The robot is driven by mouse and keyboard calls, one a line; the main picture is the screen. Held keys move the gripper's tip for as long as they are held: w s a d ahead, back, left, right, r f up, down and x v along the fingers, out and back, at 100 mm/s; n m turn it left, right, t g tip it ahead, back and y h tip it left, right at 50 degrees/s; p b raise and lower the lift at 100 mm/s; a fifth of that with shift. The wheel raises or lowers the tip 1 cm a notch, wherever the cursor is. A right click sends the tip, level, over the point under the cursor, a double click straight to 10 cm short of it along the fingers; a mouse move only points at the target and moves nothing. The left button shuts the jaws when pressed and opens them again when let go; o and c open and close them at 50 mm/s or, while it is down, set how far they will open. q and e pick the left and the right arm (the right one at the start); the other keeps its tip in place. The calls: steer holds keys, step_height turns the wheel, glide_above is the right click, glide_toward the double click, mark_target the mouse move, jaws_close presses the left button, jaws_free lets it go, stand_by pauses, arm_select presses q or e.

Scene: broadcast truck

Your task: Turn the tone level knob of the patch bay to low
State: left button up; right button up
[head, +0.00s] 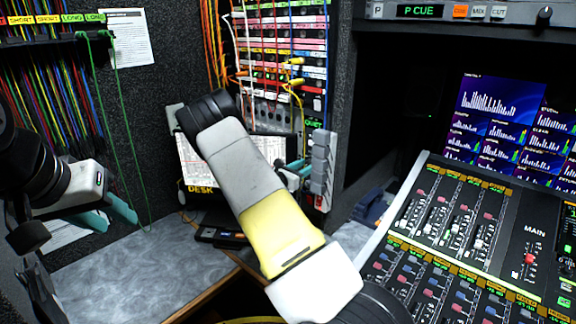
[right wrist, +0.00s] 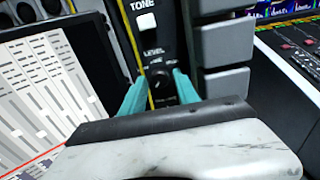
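Below the label is the dark tone level knob (right wrist: 160,77) with a light pointer mark. My right gripper (right wrist: 162,86) has its teal fingers on either side of the knob, apart, with narrow gaps seeming to show; contact cannot be made out. In the head view my right gripper (head: 296,168) is mostly behind my own forearm, and the knob cannot be made out. My left gripper (head: 106,214) is open and empty at the left.
Grey block-shaped modules (head: 322,168) stand just right of the tone panel. Patch cables (head: 290,85) hang above. The mixing console (head: 430,230) fills the right. The grey desktop (head: 130,275) is largely clear.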

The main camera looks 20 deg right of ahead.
jaws_close()
steer(key=shift+n, duration=0.3)
steer(key=n, duration=0.3)
steer(key=shift+n, duration=2.6)
steer(key=shift+o, duration=1.7)
jaws_free()
